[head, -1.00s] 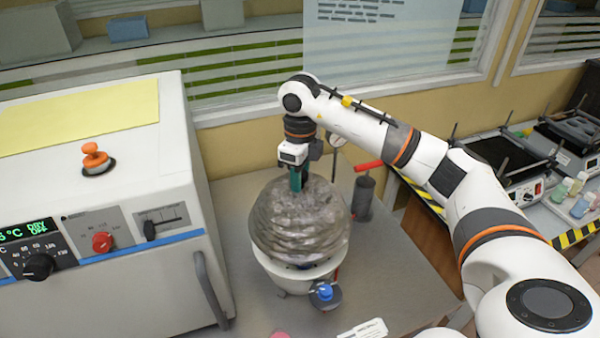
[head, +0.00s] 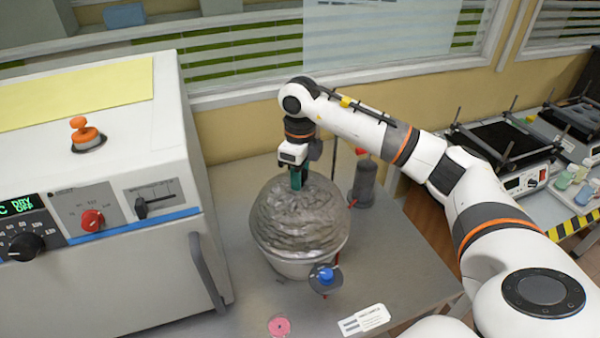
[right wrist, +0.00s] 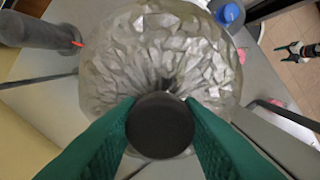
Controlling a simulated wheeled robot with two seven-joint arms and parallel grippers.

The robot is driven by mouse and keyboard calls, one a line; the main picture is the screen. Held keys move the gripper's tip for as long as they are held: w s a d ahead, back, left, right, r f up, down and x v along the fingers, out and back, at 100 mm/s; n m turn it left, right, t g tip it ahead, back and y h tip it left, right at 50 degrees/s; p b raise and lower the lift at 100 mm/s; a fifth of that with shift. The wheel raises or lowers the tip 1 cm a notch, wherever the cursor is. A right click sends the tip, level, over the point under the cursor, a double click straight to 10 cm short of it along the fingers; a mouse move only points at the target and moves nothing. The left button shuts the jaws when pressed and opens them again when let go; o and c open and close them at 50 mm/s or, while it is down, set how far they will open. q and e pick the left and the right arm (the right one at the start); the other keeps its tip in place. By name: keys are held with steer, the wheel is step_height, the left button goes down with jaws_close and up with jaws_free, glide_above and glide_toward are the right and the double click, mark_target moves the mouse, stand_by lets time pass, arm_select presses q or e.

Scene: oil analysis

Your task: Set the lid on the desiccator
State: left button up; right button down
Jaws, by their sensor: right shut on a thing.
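The desiccator lid (head: 300,222) is a crinkled, grey, see-through dome. My right gripper (head: 296,180) is shut on its dark round knob, which shows between the green fingers in the right wrist view (right wrist: 162,125). The desiccator base (head: 292,269) is a pale bowl on the grey bench, directly under the lid. The lid looks roughly upright and covers the bowl's mouth; I cannot tell whether it rests fully on the rim. A small white and black gripper with green tips, apparently my left one (right wrist: 292,50), shows far off in the right wrist view; its opening is unclear.
A blue-capped valve (head: 325,277) stands at the bowl's front. A grey cylinder (head: 364,183) is behind right. A white oven (head: 110,230) stands close on the left. A pink disc (head: 279,326) and a white label card (head: 364,320) lie in front.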

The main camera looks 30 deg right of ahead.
steer(key=shift+f+b, duration=0.45)
steer(key=shift+f, duration=0.05)
steer(key=c, duration=0.9)
jaws_free()
steer(key=shift+s, duration=0.1)
steer(key=shift+r, duration=0.4)
step_height(320, 180, up, 10)
steer(key=shift+f+b, duration=0.2)
steer(key=shift+b, duration=0.75)
steer(key=shift+r, duration=0.85)
